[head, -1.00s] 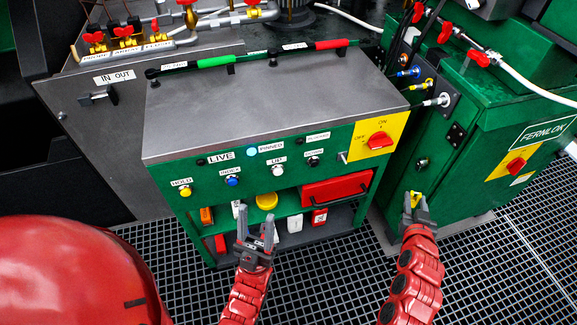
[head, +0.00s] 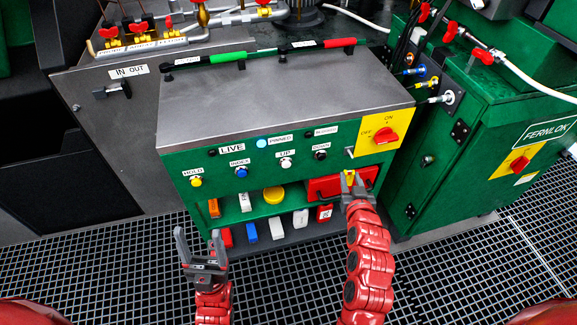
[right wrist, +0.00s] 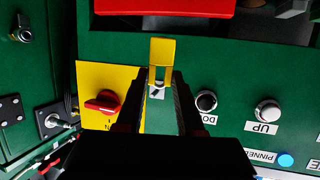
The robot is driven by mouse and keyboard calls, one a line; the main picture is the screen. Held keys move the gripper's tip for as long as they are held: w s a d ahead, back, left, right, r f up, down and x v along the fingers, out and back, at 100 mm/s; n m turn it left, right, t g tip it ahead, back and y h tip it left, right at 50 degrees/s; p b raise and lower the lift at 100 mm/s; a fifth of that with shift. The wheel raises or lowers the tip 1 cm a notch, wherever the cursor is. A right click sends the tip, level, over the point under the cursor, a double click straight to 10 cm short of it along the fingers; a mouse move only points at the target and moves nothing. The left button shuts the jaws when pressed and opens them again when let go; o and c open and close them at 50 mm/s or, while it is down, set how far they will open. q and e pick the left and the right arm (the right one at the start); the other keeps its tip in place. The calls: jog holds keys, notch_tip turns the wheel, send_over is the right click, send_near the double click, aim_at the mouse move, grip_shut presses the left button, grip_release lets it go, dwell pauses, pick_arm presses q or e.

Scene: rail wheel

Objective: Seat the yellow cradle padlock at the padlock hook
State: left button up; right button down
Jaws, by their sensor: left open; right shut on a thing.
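My right gripper (head: 352,180) is shut on the yellow cradle padlock (right wrist: 162,50), in front of the green console below its rotary switch. In the head view the padlock shows as a small yellow piece (head: 349,175) at the fingertips. The padlock hook (head: 349,152) looks like a small silver piece at the left edge of the yellow switch panel. In the right wrist view the hook (right wrist: 157,93) appears just beyond the padlock, between the fingers; I cannot tell whether they touch. My left gripper (head: 199,240) is open and empty, low in front of the console's left side.
The red switch (head: 386,135) sits on the yellow panel beside the hook. A red drawer or box (head: 320,188) lies below. A green cabinet (head: 460,165) stands right. Grating floor in front is clear.

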jog(key=c, duration=1.2)
grip_release()
grip_shut()
